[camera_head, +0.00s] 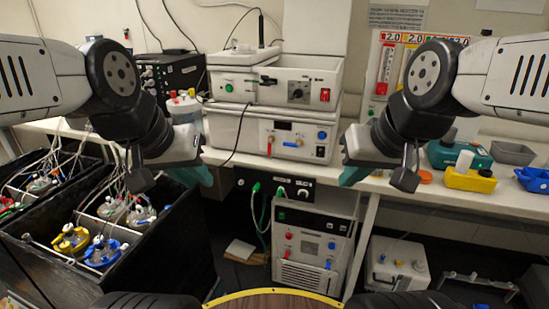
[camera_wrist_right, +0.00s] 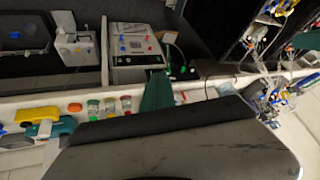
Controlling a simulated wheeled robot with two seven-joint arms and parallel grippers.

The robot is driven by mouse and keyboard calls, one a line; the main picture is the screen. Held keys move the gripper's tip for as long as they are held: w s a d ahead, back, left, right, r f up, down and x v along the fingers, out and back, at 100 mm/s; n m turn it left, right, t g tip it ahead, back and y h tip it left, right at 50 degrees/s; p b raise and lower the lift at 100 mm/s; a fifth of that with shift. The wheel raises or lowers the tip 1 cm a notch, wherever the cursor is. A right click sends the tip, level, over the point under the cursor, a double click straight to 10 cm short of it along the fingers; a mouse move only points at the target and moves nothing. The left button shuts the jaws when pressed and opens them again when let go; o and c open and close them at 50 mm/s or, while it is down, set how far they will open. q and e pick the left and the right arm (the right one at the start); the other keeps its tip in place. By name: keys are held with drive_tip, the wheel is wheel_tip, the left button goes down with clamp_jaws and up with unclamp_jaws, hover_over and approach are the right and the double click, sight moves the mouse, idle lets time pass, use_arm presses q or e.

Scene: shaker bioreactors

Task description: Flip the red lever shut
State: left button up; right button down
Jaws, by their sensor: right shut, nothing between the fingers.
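A red part (camera_head: 288,236) also shows on the front of the lower white unit (camera_head: 312,240) under the bench. My left gripper (camera_head: 203,177), with teal fingers, hangs left of the instrument near the bench edge; its finger gap is not clear. My right gripper (camera_head: 348,178) is to the right of the instrument, shut and empty, apart from the lever. Its teal fingers show in the right wrist view (camera_wrist_right: 158,92).
A dark tub (camera_head: 150,262) with several bioreactor vessels stands at the left. Another white instrument (camera_head: 280,80) is stacked above. Yellow (camera_head: 468,179) and teal (camera_head: 450,153) boxes sit on the bench at the right. A white container (camera_head: 398,265) is below the bench.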

sight(270, 151)
drive_tip(key=w+a+f+t, duration=0.1)
drive_tip(key=w+f+t, duration=0.1)
drive_tip(key=w, duration=0.7)
drive_tip(key=w+a+f+n+t, duration=0.1)
drive_tip(key=w+a+f, duration=0.1)
drive_tip(key=w, duration=0.7)
drive_tip(key=w+a+f+t, duration=0.1)
drive_tip(key=w+f+t, duration=0.15)
drive_tip(key=w, duration=0.55)
drive_tip(key=w+a+f+t+y, duration=0.1)
drive_tip(key=w+a+f+t, duration=0.1)
drive_tip(key=f, duration=0.5)
drive_tip(key=w+a+f+n+t+y, duration=0.1)
drive_tip(key=w+a+f+t, duration=0.2)
drive_tip(key=f, duration=0.5)
drive_tip(key=shift+w+a+n+t+y, duration=0.35)
drive_tip(key=shift+w+a, duration=0.55)
drive_tip(key=shift+w, duration=0.3)
drive_tip(key=x, duration=1.4)
